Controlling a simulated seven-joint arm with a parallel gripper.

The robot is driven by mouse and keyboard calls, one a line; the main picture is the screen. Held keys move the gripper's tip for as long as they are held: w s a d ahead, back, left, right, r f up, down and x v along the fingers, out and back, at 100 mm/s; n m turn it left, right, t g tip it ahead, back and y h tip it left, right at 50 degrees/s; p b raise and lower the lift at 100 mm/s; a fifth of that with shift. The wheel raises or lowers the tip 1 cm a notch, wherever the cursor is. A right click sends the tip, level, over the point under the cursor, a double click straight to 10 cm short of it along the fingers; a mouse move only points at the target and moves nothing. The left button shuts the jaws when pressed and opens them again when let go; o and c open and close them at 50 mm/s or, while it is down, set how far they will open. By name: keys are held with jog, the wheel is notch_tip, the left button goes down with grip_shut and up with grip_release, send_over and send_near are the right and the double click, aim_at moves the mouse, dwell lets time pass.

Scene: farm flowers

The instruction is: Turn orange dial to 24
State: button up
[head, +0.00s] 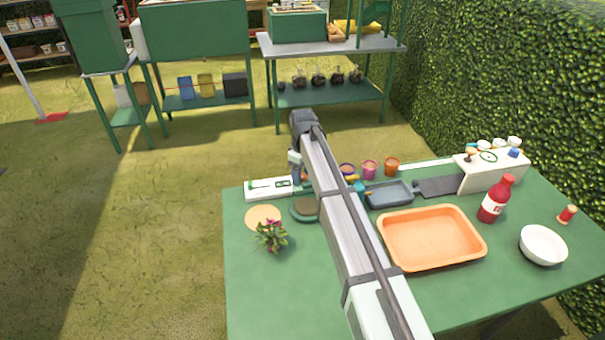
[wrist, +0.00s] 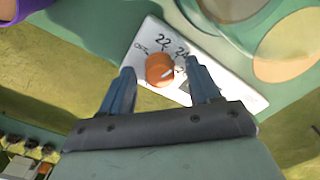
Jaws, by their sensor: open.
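The orange dial (wrist: 160,68) sits on a white panel (wrist: 224,90) in the wrist view. Black marks on the panel read 22 (wrist: 163,40) and 24 (wrist: 181,52), with another mark to their left. A pale pointer on the dial faces right, toward the 24 side; its exact setting is unclear. My gripper (wrist: 160,72) is open, with one blue finger on each side of the dial; contact cannot be told. In the head view, the white panel (head: 268,188) lies at the table's far left edge, and my arm hides the dial.
On the green table (head: 255,290) are a flowering plant (head: 270,235), an orange tray (head: 430,238), a dark tray (head: 389,194), a red bottle (head: 495,199), a white bowl (head: 542,245) and small pots (head: 370,169). A white box (head: 494,171) stands at the right.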

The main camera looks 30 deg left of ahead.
aim_at(302, 175)
jog(key=shift+c, duration=0.4)
jog(key=c, duration=1)
jog(key=shift+o, duration=0.2)
jog(key=shift+m, duration=0.8)
jog(key=o, duration=1)
jog(key=shift+o, duration=0.2)
notch_tip(302, 175, up, 14)
